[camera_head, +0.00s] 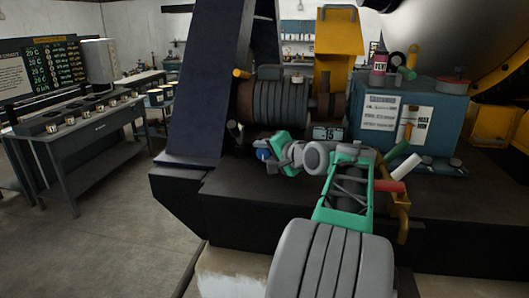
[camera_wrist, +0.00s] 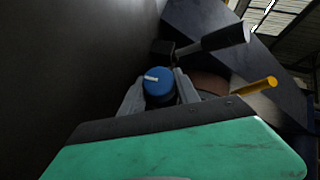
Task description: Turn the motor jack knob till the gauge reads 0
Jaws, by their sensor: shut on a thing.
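The motor jack knob (camera_wrist: 158,84) is blue with a white mark on its face. In the wrist view it sits between the two fingers of my gripper (camera_wrist: 160,92), which is shut on it. In the head view the knob (camera_head: 263,154) shows as a small blue spot at the left end of my gripper (camera_head: 268,152). The gauge (camera_head: 327,133) is a small dark display just behind my arm. Its digits are small and seem to read about 45; I cannot tell any sign or decimal point.
A ribbed motor (camera_head: 275,102) stands behind the knob. A dark-handled tool (camera_wrist: 210,43) and a yellow bar (camera_wrist: 255,87) lie close to my gripper in the wrist view. A blue box (camera_head: 435,112) stands right. A bench (camera_head: 85,140) stands left, with open floor before it.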

